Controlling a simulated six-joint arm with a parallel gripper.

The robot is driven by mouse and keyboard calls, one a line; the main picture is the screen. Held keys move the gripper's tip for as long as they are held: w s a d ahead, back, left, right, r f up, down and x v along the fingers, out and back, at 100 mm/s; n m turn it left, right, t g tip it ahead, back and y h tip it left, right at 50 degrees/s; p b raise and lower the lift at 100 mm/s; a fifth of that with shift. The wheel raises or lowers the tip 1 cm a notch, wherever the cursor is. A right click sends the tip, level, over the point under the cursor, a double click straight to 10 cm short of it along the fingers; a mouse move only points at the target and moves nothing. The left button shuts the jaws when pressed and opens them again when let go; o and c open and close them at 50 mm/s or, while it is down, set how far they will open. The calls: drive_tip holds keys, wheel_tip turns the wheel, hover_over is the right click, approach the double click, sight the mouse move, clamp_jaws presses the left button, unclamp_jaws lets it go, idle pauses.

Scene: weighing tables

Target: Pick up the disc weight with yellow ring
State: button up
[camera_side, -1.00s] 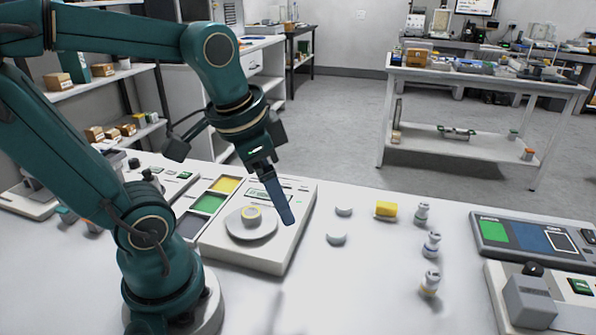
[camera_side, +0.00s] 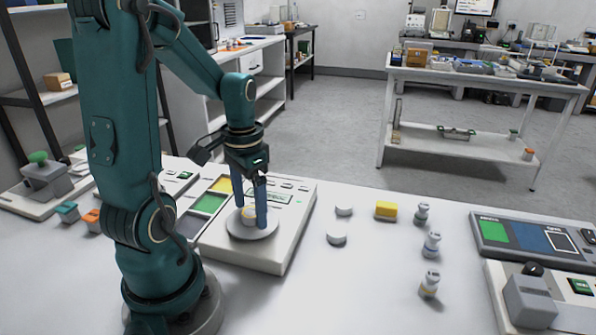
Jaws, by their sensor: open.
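The disc weight with yellow ring (camera_side: 249,213) sits on the round pan (camera_side: 241,230) of the white scale (camera_side: 270,251). My gripper (camera_side: 250,222) points straight down over the pan, with its two blue fingers apart, one to each side of the disc weight. The fingers partly hide the weight. I cannot tell whether either finger touches it.
Two plain discs (camera_side: 337,239) lie right of the scale. A yellow block (camera_side: 386,210) and several small knobbed weights (camera_side: 431,245) stand farther right. A grey panel with coloured squares (camera_side: 520,237) lies at the right edge. The table's front middle is clear.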

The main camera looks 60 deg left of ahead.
drive_tip(key=shift+f, duration=0.3)
clamp_jaws()
drive_tip(key=shift+r, duration=0.15)
